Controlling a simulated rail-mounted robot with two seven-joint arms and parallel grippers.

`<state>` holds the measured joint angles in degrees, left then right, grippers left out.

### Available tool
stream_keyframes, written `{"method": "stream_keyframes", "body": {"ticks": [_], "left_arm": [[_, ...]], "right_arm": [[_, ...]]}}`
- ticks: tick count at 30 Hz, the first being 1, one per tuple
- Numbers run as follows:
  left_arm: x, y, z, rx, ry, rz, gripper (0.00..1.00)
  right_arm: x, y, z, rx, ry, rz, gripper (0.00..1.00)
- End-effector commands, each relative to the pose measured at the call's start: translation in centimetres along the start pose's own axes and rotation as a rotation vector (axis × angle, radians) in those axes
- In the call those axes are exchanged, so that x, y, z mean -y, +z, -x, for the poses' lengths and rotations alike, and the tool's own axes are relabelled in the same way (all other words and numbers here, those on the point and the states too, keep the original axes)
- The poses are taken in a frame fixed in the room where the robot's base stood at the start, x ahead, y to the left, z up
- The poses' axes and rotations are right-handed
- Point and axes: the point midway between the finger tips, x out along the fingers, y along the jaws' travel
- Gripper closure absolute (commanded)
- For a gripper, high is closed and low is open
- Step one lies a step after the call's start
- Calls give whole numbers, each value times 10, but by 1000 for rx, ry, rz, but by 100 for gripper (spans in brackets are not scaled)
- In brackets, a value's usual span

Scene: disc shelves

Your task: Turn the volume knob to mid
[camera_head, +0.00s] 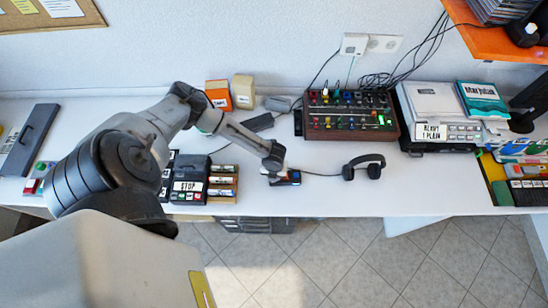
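I cannot pick out the volume knob for certain. A dark mixer (350,128) with rows of small coloured knobs and a green light stands against the wall at centre right. Which of its knobs, if any, is for volume is too small to read. My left arm reaches in from the lower left over the desk. My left gripper (275,168) is over a small dark device (293,178) with orange and blue parts, near the desk's front edge, and partly hides it. The fingers are too small to tell open from shut. My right gripper is out of view.
Black headphones (364,167) lie right of the small device, with a cable running left. A player labelled "Ready 1 Plain" (440,130) stands right of the mixer. A "STOP" box (189,186) and a rack (223,184) are left. Orange (218,95) and cream (243,92) boxes stand behind.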

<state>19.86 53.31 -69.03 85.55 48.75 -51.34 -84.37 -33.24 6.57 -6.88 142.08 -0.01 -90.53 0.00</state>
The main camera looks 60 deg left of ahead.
Motion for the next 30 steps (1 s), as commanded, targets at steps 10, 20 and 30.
{"method": "stream_keyframes", "body": {"ticks": [10,20,30], "left_arm": [[0,0,0,1,0,-2,97],[0,0,0,0,0,-1,47],[0,0,2,0,0,-1,47]], "right_arm": [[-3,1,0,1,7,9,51],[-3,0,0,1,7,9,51],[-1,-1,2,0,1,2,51]]}}
